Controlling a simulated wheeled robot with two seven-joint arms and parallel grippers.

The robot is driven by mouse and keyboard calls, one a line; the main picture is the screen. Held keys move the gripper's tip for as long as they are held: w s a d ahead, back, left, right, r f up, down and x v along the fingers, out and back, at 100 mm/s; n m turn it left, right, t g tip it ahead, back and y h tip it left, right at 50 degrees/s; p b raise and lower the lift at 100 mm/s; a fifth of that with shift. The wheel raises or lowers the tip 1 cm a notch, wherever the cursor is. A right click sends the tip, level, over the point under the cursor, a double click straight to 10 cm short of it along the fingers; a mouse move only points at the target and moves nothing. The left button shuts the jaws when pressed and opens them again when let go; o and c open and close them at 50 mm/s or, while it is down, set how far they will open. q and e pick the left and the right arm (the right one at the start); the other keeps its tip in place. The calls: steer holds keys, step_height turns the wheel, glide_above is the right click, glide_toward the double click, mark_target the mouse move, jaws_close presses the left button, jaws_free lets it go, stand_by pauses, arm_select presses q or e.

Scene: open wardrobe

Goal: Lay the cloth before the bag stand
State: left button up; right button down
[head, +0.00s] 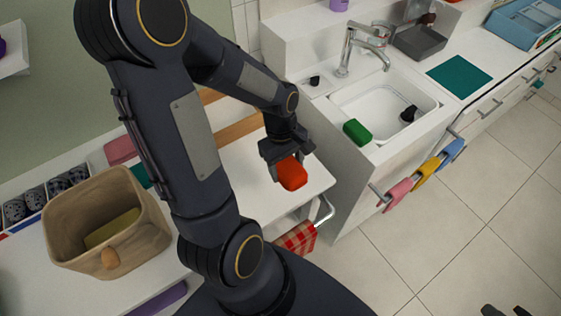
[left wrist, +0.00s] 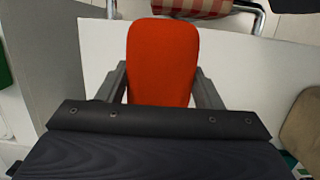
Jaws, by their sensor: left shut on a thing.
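My left gripper (head: 283,163) is shut on a red rounded block-like thing (head: 292,174), held above the white tabletop (head: 245,185) near its right end. In the left wrist view the red thing (left wrist: 162,55) sits between the two fingers. I cannot tell whether it is a folded cloth or a sponge. A red checked cloth (head: 297,238) hangs from a rail on the table's end. A flat teal cloth (head: 459,76) lies on the counter right of the sink. I cannot identify a bag stand. Two dark tips of my right gripper (head: 506,311) show apart at the bottom edge.
A tan open bin (head: 65,215) with a yellowish thing inside stands left of my arm. A green block (head: 356,132) sits on the sink's (head: 372,100) front edge. Pink, yellow and blue cloths (head: 425,168) hang on the counter's rail. The tiled floor at right is clear.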

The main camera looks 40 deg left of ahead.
arm_select(q)
steer(key=w+a+f+b, duration=0.1)
steer(key=w+f, duration=0.1)
steer(key=w+a+f+b, duration=0.1)
steer(key=w+a+f, duration=0.1)
steer(key=w+a+f+b, duration=0.2)
steer(key=shift+f, duration=0.35)
steer(key=shift+w+a+f+b, duration=0.1)
steer(key=shift+w+f+b, duration=0.1)
steer(key=shift+f+b, duration=0.8)
steer(key=shift+w+a+f+b, duration=0.15)
steer(key=shift+f+b, duration=0.5)
steer(key=shift+f, duration=0.55)
steer(key=o, duration=0.7)
steer(key=shift+r, duration=0.1)
steer(key=shift+o, duration=0.2)
